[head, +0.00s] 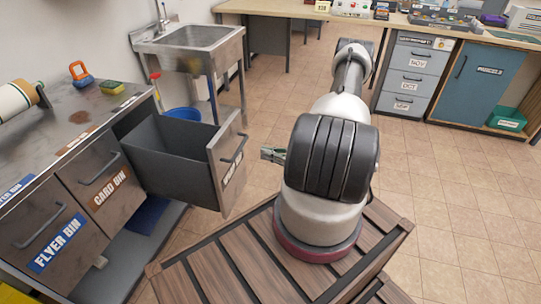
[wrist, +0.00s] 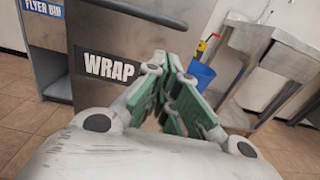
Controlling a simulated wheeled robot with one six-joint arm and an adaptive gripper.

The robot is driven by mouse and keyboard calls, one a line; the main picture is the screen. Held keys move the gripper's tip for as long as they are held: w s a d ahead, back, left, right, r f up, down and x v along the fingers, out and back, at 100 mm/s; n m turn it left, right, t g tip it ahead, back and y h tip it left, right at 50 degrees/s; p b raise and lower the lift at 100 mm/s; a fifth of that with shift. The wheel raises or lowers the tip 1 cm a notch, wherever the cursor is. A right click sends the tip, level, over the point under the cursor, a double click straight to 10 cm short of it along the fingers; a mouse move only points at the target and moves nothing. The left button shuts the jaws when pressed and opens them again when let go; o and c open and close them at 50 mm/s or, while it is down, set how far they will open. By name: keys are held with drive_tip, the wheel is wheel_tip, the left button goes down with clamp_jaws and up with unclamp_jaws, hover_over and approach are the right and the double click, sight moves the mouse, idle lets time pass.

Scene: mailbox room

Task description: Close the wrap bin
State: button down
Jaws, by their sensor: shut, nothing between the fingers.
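The wrap bin (head: 226,155) is a grey metal drawer, pulled far out from the counter at the left in the head view. Its empty-looking inside is open to the top, and its front carries a dark bar handle (head: 236,150). In the wrist view the front panel (wrist: 200,22) fills the upper middle, with a WRAP label (wrist: 110,67) on it. My gripper (head: 266,154) has its green-padded fingers together, in front of the drawer front. The fingertips (wrist: 168,68) show just right of the label; I cannot tell whether they touch the panel.
A sponge (head: 111,87) lies on the counter. Tiled floor is clear to the right.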

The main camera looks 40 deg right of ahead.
sight(237, 147)
drive_tip(key=x, duration=0.9)
drive_tip(key=shift+w+a, duration=0.2)
drive_tip(key=shift+w, duration=0.05)
drive_tip(key=shift+w, duration=0.1)
